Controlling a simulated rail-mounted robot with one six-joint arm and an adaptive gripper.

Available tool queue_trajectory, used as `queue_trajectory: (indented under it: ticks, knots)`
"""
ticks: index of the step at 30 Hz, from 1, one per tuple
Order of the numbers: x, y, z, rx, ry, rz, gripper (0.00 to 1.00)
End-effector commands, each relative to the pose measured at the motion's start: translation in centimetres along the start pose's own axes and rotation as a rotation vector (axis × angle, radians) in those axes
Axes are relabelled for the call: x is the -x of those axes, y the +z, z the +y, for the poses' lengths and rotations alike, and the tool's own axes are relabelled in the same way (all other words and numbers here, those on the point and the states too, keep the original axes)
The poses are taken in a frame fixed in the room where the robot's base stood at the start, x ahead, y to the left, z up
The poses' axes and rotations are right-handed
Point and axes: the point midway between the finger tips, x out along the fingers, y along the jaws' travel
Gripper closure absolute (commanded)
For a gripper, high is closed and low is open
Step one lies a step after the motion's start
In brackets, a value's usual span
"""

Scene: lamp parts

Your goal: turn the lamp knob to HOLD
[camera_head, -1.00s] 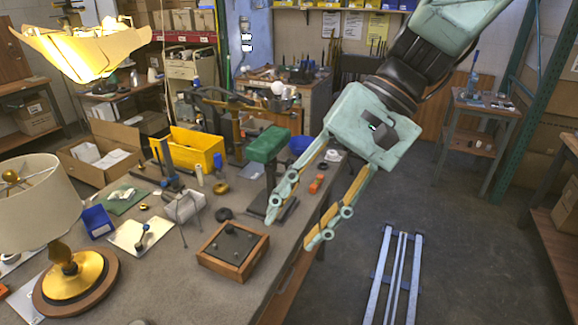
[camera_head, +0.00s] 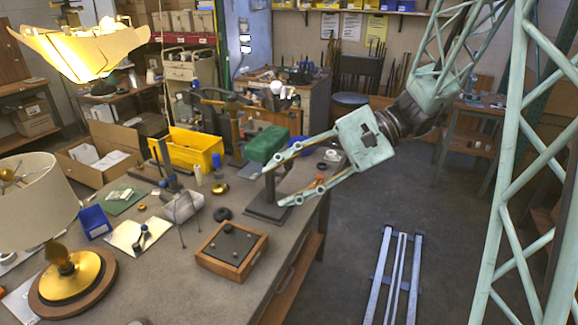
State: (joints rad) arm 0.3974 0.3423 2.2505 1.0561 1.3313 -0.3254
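My gripper (camera_head: 275,185) is open, its two long pale-green fingers spread and pointing left over the right edge of the workbench. A table lamp with a cream shade (camera_head: 35,205) and a brass base (camera_head: 72,277) stands at the front left. A wooden box with a dark top panel (camera_head: 232,243) sits on the bench, left of and below the gripper, with small dark bumps on it. I cannot make out which part is the lamp knob or any HOLD mark.
A lit lamp shade (camera_head: 80,50) hangs at upper left. The bench front is mostly clear.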

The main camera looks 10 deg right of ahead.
Motion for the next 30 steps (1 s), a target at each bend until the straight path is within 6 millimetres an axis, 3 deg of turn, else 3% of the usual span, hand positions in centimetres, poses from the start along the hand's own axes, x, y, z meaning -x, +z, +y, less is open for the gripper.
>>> queue_trajectory:
  ticks: [16,30]
  knots:
    - [2.4,-11.5,-2.0,-0.144,-0.293,-0.012,0.62]
    - [5.9,-22.4,-1.1,-0.248,-0.549,0.023,0.62]
